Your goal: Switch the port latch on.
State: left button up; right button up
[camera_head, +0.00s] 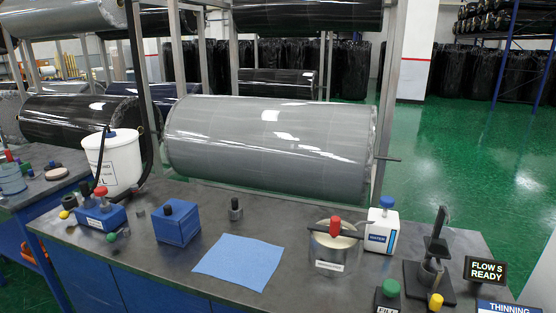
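I cannot tell for certain which part is the port latch. A blue block with a red knob (101,210) and small yellow and green knobs at its sides stands at the left of the grey bench (190,275). A blue box with a black knob (177,222) stands to its right. At the right stands a black stand with an upright post and a yellow knob (432,265). No latch setting is readable. Neither my left nor my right gripper is in view.
A white bucket (115,160) with a black hose stands at the back left. A blue cloth (238,262) lies mid-bench. A grey wrapped roll (270,145) hangs behind.

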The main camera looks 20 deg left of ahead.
aim_at(64, 214)
jog(key=j+u, duration=0.1)
jog(key=u, duration=0.35)
jog(key=i+u, duration=0.1)
jog(key=u, duration=0.3)
jog(key=j+u, duration=0.1)
jog(key=u, duration=0.35)
jog(key=i+u, duration=0.1)
jog(key=u, duration=0.35)
jog(key=i+u, duration=0.25)
jog(key=i+l+u, duration=0.1)
jog(key=i+u, duration=0.15)
jog(key=i, duration=1.3)
